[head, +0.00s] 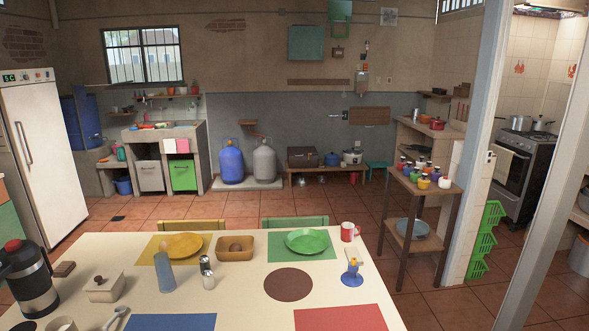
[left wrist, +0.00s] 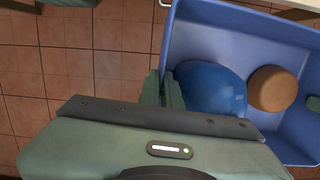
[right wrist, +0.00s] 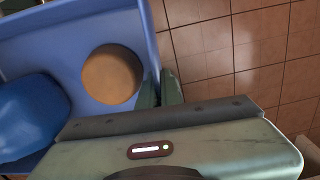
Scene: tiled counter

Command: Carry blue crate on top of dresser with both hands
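The blue crate (left wrist: 268,38) fills the right of the left wrist view and the left of the right wrist view (right wrist: 92,20). It holds a rounded blue item (left wrist: 210,88) and a round brown item (left wrist: 272,88). My left gripper (left wrist: 162,90) has its fingers close on either side of one crate wall. My right gripper (right wrist: 158,88) has its fingers close on either side of the opposite wall. Both look shut on the crate. Neither the crate nor my grippers show in the head view. I cannot make out a dresser in any view.
A set dining table (head: 237,305) stands in front, with chairs (head: 295,222) behind it. A wooden shelf stand (head: 424,187) with jars is at right, near green stacked baskets (head: 485,240). A white fridge (head: 45,150) is at left. Tiled floor (head: 340,205) is open beyond the table.

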